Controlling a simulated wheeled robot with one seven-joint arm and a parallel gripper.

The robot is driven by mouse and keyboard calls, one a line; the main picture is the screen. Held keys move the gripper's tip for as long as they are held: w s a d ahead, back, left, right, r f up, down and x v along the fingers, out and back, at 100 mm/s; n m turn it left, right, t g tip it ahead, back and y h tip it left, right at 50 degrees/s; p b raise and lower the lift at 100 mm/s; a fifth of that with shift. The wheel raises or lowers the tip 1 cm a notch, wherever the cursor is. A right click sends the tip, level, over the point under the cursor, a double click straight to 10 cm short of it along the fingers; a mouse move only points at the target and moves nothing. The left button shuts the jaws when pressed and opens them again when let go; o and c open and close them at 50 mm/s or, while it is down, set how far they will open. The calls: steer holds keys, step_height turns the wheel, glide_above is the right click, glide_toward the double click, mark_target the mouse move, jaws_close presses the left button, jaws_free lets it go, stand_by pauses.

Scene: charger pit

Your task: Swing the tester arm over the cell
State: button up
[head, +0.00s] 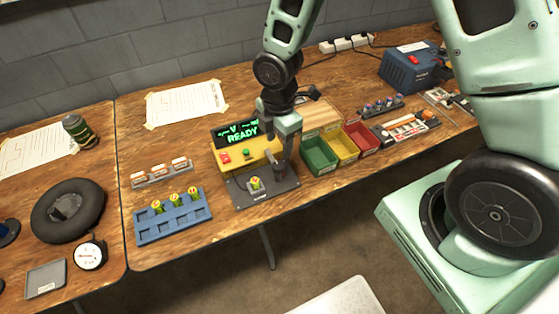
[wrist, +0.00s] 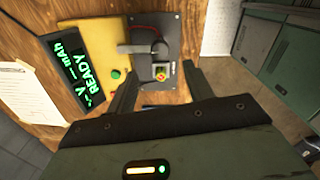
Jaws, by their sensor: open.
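The tester has a yellow box (head: 228,160) with a green display reading READY (head: 240,136) and a dark base plate (head: 240,198). A small cell (head: 255,184) sits in a holder on that plate. It also shows in the wrist view (wrist: 160,73), between my fingers. The grey tester arm (wrist: 138,48) lies beside the cell, toward the top of the wrist view, and does not cover it. My gripper (wrist: 160,70) is open and empty above the base plate, its fingers straddling the cell's position in the picture. In the head view my gripper partly hides the tester arm.
Green (head: 319,155), yellow (head: 341,145) and red (head: 362,138) bins stand close to the tester's right. A blue rack (head: 172,226) with several cells is at its left. A dial gauge (head: 90,252) and black ring (head: 68,210) lie farther left.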

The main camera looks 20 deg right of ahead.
mark_target(278, 165)
step_height(278, 165, down, 8)
steer(key=shift+f, duration=0.2)
steer(key=shift+w, duration=0.1)
jaws_close()
